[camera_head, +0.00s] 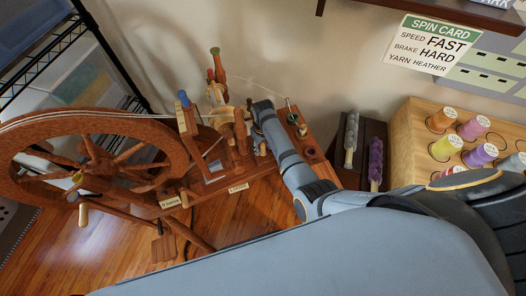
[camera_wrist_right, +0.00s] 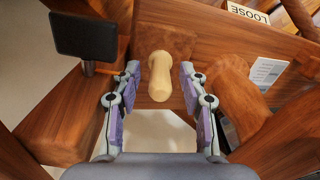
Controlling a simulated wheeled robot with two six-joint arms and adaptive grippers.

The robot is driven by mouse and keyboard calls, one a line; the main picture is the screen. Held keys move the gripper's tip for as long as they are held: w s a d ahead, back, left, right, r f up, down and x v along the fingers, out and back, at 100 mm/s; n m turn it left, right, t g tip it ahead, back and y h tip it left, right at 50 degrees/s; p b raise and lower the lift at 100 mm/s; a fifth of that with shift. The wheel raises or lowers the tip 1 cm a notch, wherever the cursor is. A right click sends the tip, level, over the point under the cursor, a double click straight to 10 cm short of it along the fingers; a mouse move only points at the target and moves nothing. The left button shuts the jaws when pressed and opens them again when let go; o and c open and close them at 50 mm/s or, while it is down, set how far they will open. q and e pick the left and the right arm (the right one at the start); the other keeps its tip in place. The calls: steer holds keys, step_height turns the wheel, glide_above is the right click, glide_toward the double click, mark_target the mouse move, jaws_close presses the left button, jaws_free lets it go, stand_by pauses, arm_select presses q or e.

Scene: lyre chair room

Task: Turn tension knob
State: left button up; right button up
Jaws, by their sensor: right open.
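A pale turned wooden knob (camera_wrist_right: 160,75) sticks out from a brown wooden beam of the spinning wheel in the right wrist view. I take it for the tension knob. My right gripper (camera_wrist_right: 160,82) is open, with one finger on each side of the knob and visible gaps between. In the head view the spinning wheel (camera_head: 91,142) stands at left. My right arm reaches in from the right to its upright parts, and the fingertips are hard to make out there. A label reading LOOSE (camera_wrist_right: 248,13) is at the upper right of the wrist view. My left gripper is not in view.
A spin card (camera_head: 432,44) on the wall reads SPEED FAST, BRAKE HARD, YARN HEATHER. A wooden rack (camera_head: 408,143) with several coloured spools stands at right. A dark box (camera_head: 352,183) with two spindles is beside it. A black plate (camera_wrist_right: 84,37) stands close left of the right gripper.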

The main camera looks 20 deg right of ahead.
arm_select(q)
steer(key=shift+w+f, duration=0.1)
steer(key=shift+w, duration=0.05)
arm_select(e)
steer(key=shift+f, duration=0.1)
jaws_close()
